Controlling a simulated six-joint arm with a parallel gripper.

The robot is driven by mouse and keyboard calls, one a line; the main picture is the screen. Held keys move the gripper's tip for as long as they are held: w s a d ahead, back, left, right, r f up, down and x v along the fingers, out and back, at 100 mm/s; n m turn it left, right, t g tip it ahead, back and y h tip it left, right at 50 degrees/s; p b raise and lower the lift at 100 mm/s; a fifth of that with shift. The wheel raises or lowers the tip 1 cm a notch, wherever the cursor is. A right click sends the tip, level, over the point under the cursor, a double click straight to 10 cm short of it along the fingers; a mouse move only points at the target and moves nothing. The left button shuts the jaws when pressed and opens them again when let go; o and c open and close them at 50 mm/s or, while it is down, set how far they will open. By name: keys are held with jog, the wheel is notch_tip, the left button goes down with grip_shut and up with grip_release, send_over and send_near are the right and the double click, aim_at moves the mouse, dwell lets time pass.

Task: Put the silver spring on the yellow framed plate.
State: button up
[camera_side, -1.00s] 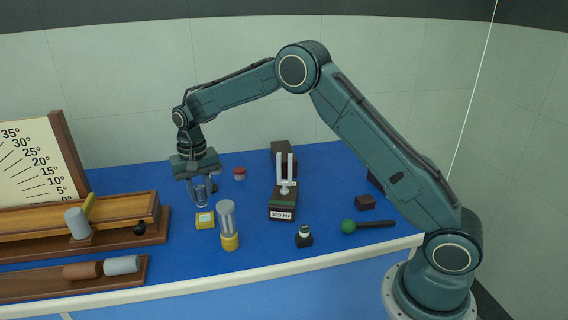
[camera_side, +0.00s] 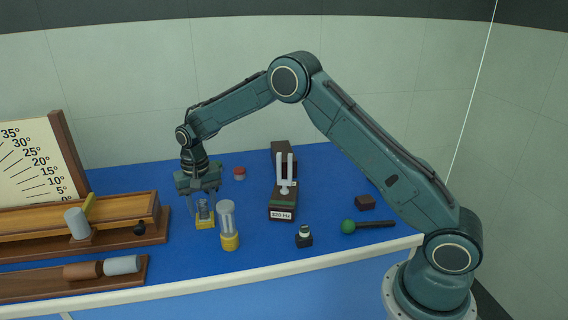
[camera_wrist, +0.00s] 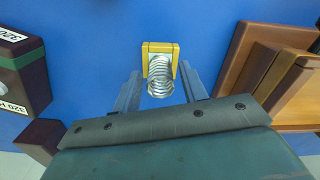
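The silver spring (camera_side: 204,211) stands upright on the yellow framed plate (camera_side: 205,225). In the wrist view the spring (camera_wrist: 160,80) covers the plate's middle, and the plate's yellow rim (camera_wrist: 160,46) shows behind and beside it. My gripper (camera_side: 204,208) is low over the plate with one finger on each side of the spring. In the wrist view my gripper (camera_wrist: 160,68) is open, with blue gaps between the spring and both fingers. The underside of the spring is hidden.
A grey cylinder on a yellow base (camera_side: 229,226) stands close to the plate's right. A tuning fork on a labelled box (camera_side: 283,205) stands farther right. A wooden rail (camera_side: 150,215) lies left. A red-topped item (camera_side: 239,173) sits behind. Blue bench is free in front.

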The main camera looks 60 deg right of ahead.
aim_at(202, 201)
jog(key=shift+o, duration=0.2)
jog(key=shift+r, duration=0.15)
notch_tip(202, 201, up, 12)
dwell(0.8)
dwell(0.4)
